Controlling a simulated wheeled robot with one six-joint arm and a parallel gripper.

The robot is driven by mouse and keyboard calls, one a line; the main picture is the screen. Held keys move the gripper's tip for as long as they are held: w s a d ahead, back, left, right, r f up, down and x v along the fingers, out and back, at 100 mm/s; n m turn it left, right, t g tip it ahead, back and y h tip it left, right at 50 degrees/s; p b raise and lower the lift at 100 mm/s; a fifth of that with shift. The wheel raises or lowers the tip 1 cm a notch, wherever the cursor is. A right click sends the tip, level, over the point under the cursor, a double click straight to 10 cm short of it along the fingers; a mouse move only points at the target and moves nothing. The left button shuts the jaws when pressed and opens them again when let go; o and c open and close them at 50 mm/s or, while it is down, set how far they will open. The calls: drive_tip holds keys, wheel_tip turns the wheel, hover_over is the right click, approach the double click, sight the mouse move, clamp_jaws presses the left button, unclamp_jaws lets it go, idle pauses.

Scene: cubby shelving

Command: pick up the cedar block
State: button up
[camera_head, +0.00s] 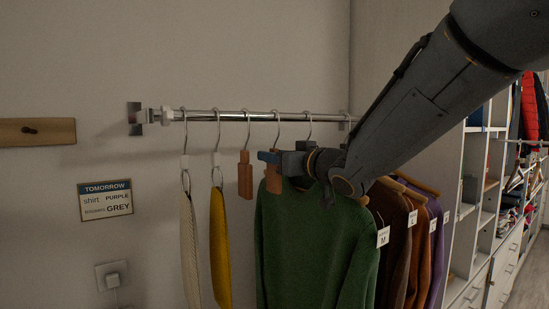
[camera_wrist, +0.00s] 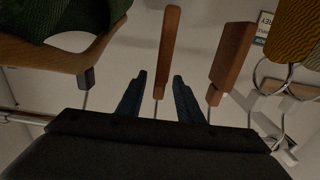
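Two reddish-brown cedar blocks hang by wire hooks from the metal rail. In the head view, the left cedar block (camera_head: 245,176) hangs free, and the right cedar block (camera_head: 274,181) hangs at my gripper (camera_head: 268,157). In the wrist view, the right cedar block (camera_wrist: 167,48) has its narrow neck between the two fingers of my gripper (camera_wrist: 159,76). The fingers are open, with a gap visible on each side of the neck. The left cedar block (camera_wrist: 231,55) is outside the fingers, to the right in the wrist view.
The rail (camera_head: 230,116) runs above. A green sweater (camera_head: 310,245) hangs close to the right, with brown and purple garments beyond. A yellow loop (camera_head: 220,245) and a pale loop (camera_head: 189,245) hang to the left. The wall is behind; shelving (camera_head: 480,210) stands at right.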

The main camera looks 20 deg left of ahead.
clamp_jaws()
drive_tip(key=shift+r, duration=0.1)
